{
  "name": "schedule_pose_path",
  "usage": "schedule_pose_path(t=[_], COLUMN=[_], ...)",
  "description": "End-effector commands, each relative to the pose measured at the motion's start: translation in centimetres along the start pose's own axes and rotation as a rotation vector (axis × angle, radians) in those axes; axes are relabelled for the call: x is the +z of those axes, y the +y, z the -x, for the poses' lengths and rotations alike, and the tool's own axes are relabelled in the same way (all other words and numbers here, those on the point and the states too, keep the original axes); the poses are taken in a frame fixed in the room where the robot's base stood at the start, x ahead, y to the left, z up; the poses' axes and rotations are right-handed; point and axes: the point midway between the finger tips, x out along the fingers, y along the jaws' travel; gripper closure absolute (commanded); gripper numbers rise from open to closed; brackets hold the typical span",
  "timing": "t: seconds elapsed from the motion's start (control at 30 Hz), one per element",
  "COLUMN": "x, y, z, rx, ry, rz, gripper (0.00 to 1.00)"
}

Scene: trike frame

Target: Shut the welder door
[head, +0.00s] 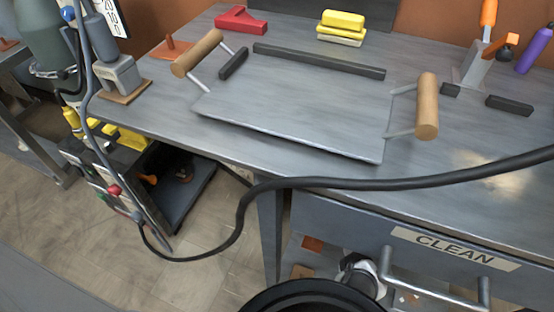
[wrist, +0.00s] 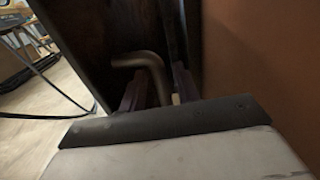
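In the wrist view, my gripper (wrist: 157,92) has two dark purple fingers on either side of a bent brown metal handle (wrist: 147,61). I cannot tell whether they grip it or stand apart from it. A dark panel (wrist: 88,45) stands upright just left of and behind the handle; it may be the welder door. In the head view, the welder (head: 112,188) appears to be the box with knobs and sockets below the bench's left end. I cannot make out its door there, and my gripper is not seen in that view.
A workbench (head: 150,112) carries a metal plate (head: 290,98) with two wooden handles. A black cable (head: 330,184) runs across the front of the bench to the left. A drawer labelled CLEAN (head: 440,245) is below. An orange-brown wall (wrist: 262,70) is close on the wrist view's right.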

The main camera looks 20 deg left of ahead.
Motion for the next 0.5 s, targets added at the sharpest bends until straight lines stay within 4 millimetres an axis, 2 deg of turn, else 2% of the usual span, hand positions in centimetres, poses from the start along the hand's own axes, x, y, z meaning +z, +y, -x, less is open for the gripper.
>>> schedule_pose_path(t=[0.37,0.5], x=[0.02,0.02], y=[0.00,0.00], z=[-0.53,-0.52], rx=[0.000,0.000], ry=[0.000,0.000], rz=[0.000,0.000], gripper=[0.70,0.88])
